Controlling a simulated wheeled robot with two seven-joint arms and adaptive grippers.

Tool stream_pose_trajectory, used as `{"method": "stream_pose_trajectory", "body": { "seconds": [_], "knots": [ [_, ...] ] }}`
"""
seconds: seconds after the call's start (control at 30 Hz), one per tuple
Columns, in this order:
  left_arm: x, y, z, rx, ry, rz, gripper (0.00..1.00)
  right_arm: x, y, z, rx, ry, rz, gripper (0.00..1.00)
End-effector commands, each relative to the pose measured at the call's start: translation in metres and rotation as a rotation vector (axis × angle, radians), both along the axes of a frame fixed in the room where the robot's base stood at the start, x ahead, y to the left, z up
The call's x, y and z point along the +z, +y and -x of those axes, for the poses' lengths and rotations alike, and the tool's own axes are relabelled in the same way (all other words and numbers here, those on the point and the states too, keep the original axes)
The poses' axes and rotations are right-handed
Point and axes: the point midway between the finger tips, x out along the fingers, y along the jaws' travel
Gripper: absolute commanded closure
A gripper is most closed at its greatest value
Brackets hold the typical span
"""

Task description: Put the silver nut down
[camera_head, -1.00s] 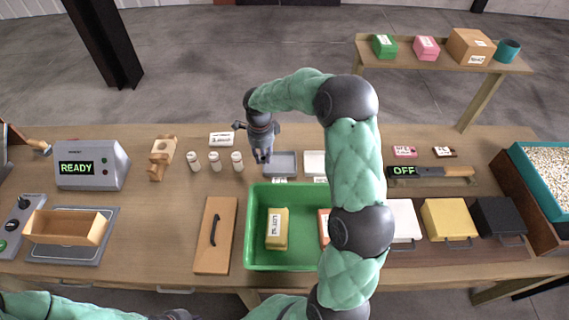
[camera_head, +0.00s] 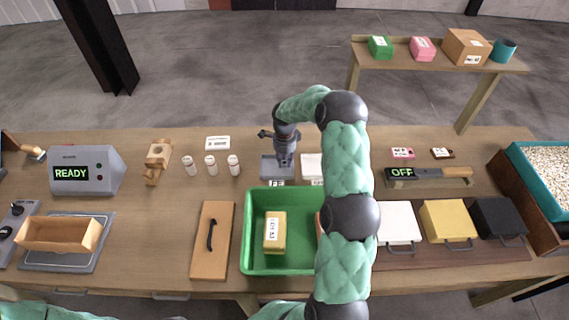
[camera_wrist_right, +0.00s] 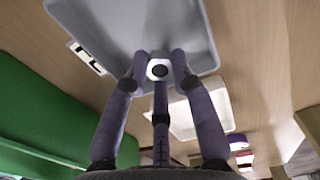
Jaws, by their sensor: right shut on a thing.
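The silver nut (camera_wrist_right: 158,69) shows in the right wrist view as a small pale piece with a dark hole, between the fingertips. My right gripper (camera_wrist_right: 158,75) is shut on it, over a shallow grey tray (camera_wrist_right: 110,22). In the head view, my right gripper (camera_head: 284,165) points down over the same grey tray (camera_head: 267,168), and the nut is too small to make out. I cannot tell whether the nut touches the tray. My left gripper is not in view; only part of the left arm shows at the bottom left.
A white tray (camera_head: 310,167) lies just right of the grey one. A green bin (camera_head: 249,235) with a yellow box (camera_head: 275,230) stands in front. A detector reading READY (camera_head: 85,170) is at the far left.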

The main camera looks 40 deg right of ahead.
Motion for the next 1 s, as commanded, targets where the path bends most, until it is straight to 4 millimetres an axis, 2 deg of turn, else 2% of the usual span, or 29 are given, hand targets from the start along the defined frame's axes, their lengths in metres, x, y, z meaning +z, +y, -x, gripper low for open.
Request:
{"method": "stream_pose_trajectory", "body": {
  "seconds": [0.03, 0.1, 0.5, 0.53, 0.87, 1.0],
  "knots": [
    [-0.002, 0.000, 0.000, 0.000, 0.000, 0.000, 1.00, -0.009, 0.001, 0.001, 0.000, 0.002, -0.002, 1.00],
    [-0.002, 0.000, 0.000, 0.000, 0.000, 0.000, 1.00, -0.015, 0.000, 0.000, 0.000, 0.000, -0.001, 1.00],
    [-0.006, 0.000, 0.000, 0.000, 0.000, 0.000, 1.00, -0.020, 0.000, 0.000, 0.000, 0.000, 0.000, 1.00],
    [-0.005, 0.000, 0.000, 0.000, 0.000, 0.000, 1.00, -0.019, 0.001, 0.000, 0.001, 0.000, 0.000, 0.66],
    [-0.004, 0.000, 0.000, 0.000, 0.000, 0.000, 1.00, -0.018, 0.000, 0.000, 0.001, 0.000, 0.000, 0.65],
    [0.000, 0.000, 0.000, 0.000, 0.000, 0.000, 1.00, -0.011, 0.000, 0.000, 0.000, -0.002, 0.000, 0.65]
  ]
}}
